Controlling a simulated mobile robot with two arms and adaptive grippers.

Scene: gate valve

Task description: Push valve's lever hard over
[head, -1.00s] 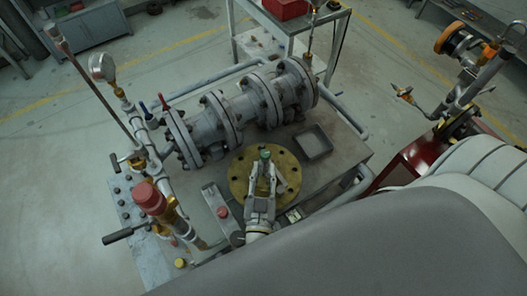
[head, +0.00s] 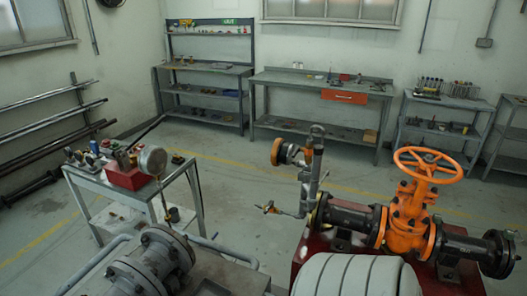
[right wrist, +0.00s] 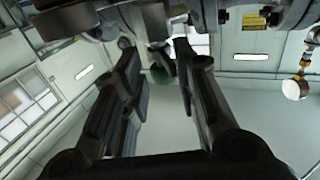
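In the right wrist view, my right gripper (right wrist: 155,48) has its two dark fingers spread apart. A dark piece with a dull green end (right wrist: 161,74) shows between the fingertips; it may be a lever end, and I cannot tell whether a finger touches it. In the head view, an orange valve with a handwheel (head: 428,165) stands on a dark pipe at the right. A small side valve with a short handle (head: 268,208) sits left of it. The grey flanged pipe body (head: 150,262) shows at the bottom left. Neither gripper shows in the head view.
A grey cart (head: 186,190) with a red box (head: 126,178) stands at the left. Workbenches (head: 320,98) and shelves line the back wall, with open floor before them. Grey pipework and flanges (right wrist: 285,14) cross the top of the right wrist view.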

